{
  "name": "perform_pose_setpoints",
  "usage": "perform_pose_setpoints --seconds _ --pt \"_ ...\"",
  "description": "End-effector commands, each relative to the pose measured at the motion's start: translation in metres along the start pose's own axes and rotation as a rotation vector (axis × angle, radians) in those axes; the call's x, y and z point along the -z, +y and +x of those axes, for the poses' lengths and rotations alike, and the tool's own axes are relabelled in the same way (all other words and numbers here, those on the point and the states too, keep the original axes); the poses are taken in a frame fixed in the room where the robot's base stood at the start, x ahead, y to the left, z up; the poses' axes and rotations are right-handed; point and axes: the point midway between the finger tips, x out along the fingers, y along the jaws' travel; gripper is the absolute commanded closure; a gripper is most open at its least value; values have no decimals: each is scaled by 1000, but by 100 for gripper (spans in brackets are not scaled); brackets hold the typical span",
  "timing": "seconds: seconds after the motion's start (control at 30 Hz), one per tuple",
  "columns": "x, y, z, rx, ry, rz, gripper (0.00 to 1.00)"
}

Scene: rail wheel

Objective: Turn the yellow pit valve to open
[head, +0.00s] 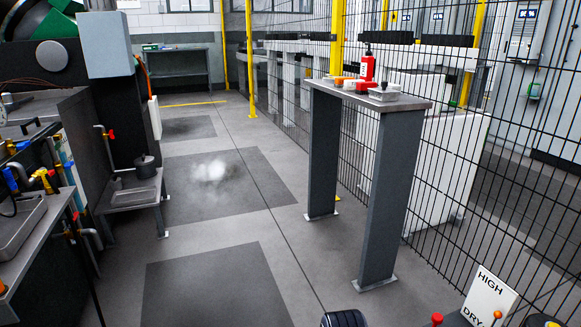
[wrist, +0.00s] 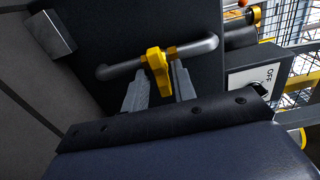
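In the wrist view, a yellow valve handle (wrist: 158,68) sits on a grey metal pipe (wrist: 200,48) with bent ends, in front of a dark panel. My gripper (wrist: 163,69) is open. One grey finger is to the left of the yellow handle and the other to its right, with the handle between the fingertips. I cannot tell whether either finger touches it. In the head view, a yellow-handled tap (head: 43,180) shows at the far left; I cannot tell whether it is the same valve. My gripper is not seen in the head view.
In the head view, a narrow table (head: 420,106) holds a red bottle (head: 367,65) and small items before a mesh fence. The floor (head: 285,240) between machine and table is clear.

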Motion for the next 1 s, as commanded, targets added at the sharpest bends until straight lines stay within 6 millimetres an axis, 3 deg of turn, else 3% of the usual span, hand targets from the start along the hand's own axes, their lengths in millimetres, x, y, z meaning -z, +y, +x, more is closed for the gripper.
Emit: perform_pose_setpoints --seconds 0.3,0.6,1.0 --pt "0 0 0 0 0 0 100" --pt "0 0 0 0 0 -26 100" --pt "0 0 0 -1 0 -387 100"
